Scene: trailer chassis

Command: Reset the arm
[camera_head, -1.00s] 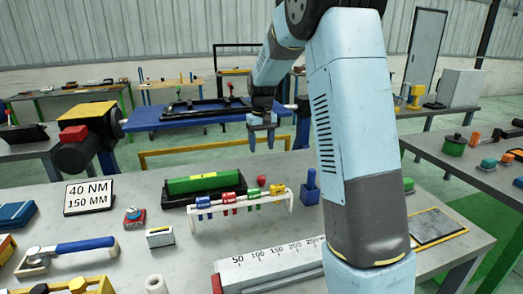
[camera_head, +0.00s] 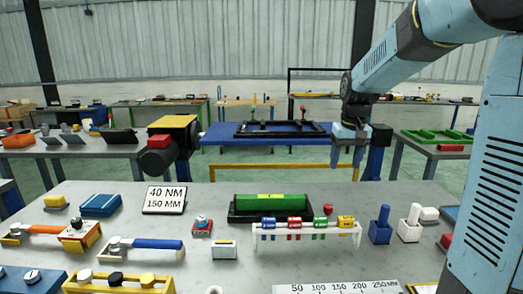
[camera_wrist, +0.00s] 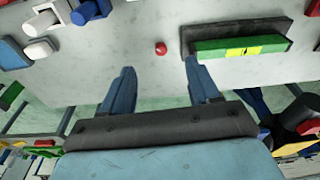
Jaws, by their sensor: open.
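My gripper (camera_head: 349,157) hangs from my light-blue arm on the right side of the head view, fingers pointing down, beyond the back edge of the grey table. In the wrist view my gripper (camera_wrist: 158,78) shows two blue fingers spread apart with nothing between them. A small red knob (camera_wrist: 160,48) lies on the table ahead of the fingers. The green block in its black tray (camera_wrist: 240,46) is to the right of it in the wrist view. No finger touches any object.
The grey table (camera_head: 240,262) holds a 40 NM sign (camera_head: 165,199), a rack of coloured tags (camera_head: 306,228), a blue-handled tool (camera_head: 145,244) and a ruler block (camera_head: 335,288). A blue chassis bench (camera_head: 230,137) stands behind. The air around the gripper looks clear.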

